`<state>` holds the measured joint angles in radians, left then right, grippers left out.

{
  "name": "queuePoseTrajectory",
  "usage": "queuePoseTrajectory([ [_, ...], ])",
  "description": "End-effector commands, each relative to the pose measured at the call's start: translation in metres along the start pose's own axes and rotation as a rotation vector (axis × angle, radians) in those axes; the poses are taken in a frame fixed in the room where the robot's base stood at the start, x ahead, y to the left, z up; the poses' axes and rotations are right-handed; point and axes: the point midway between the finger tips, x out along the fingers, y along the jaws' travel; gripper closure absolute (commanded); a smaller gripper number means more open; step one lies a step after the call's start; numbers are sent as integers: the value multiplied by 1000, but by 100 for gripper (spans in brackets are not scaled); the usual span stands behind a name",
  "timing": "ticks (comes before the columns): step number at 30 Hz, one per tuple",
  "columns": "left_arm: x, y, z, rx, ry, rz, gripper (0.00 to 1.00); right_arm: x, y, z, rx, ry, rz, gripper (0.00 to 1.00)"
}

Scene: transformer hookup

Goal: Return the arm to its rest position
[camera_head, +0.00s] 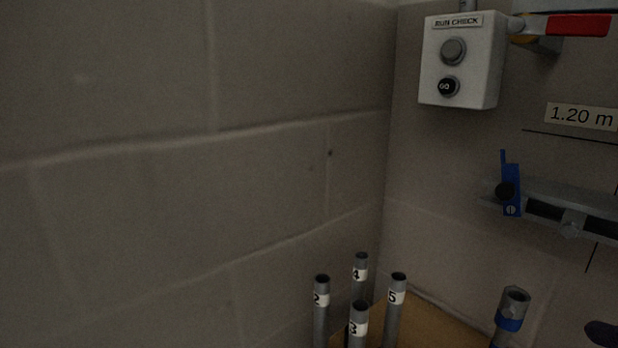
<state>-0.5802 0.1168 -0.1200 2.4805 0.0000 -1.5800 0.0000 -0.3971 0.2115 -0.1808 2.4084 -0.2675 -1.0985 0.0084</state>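Neither of my grippers and no clear part of either arm shows in the head view. A dark rounded shape (603,333) is cut off by the lower right edge; I cannot tell what it is.
A white RUN CHECK box (482,60) and a red lever (578,25) are on the right wall. Below, a grey rail (560,205) carries a blue clamp (511,188). Numbered grey pipes (359,322) and a blue-banded pipe (512,308) stand low. Bare block wall (190,180) fills the left.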

Motion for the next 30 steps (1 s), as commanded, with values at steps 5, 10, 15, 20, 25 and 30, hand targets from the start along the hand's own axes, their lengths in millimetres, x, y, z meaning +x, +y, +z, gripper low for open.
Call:
queuePoseTrajectory([
  [5, -31, -2, -10, 5, -1, -4, 100, -67, -45, 88, 145, -480, -232, 33],
  [10, -88, -5, -27, 7, -6, -6, 100, -121, -37, 63, 164, -589, -294, 33],
  [15, -154, -7, -49, 7, -1, -6, 100, -160, -12, 12, 162, -588, -292, 33],
  [20, -223, -9, -71, 7, 0, -5, 100, -201, 13, -40, 162, -587, -291, 33],
  [25, -294, -11, -94, 6, 0, -5, 100, -244, 39, -96, 161, -586, -290, 33],
  [30, -355, -12, -114, 2, 1, -2, 100, -280, 62, -143, 161, -586, -290, 33],
])
